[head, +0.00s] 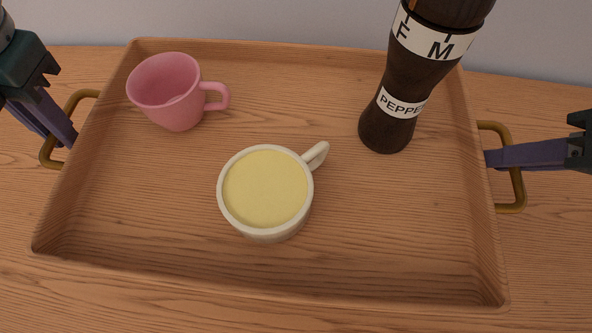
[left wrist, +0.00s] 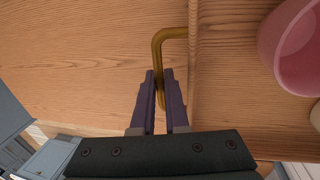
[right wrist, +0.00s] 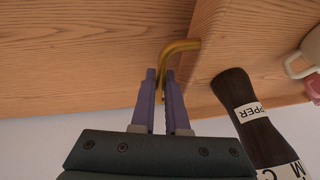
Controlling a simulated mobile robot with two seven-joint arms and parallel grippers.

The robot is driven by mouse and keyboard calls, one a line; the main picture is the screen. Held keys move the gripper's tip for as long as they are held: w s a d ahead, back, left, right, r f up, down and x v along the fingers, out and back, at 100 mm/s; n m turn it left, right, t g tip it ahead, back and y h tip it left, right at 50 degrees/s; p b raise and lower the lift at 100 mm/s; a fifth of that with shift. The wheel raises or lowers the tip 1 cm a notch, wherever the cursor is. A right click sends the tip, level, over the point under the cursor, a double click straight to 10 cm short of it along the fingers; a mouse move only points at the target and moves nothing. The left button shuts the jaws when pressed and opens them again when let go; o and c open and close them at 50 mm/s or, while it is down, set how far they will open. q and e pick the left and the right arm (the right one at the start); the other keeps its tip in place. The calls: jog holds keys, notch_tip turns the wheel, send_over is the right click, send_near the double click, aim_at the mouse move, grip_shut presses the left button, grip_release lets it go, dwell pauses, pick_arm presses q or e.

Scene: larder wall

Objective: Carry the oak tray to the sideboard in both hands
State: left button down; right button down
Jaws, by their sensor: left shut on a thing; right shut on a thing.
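The oak tray (head: 330,270) lies in the middle of the head view on a wooden surface, with a brass handle at each short end. My left gripper (head: 68,138) is shut on the left brass handle (head: 44,152); its fingers close around the bar in the left wrist view (left wrist: 160,88). My right gripper (head: 497,158) is shut on the right brass handle (head: 519,190), also seen in the right wrist view (right wrist: 161,85). On the tray stand a pink cup (head: 172,100), a cream cup (head: 262,232) full of pale yellow liquid, and a dark pepper mill (head: 388,130). I cannot tell whether the tray touches the surface.
The wooden surface (head: 560,270) shows around the tray, clear at the front right and front left. A plain grey wall (head: 290,20) stands close behind the tray. Blue-grey furniture (left wrist: 45,160) shows at the lower left of the left wrist view.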

pick_arm(q)
jog(key=shift+f, duration=0.1)
pick_arm(e)
jog(key=shift+w, duration=0.1)
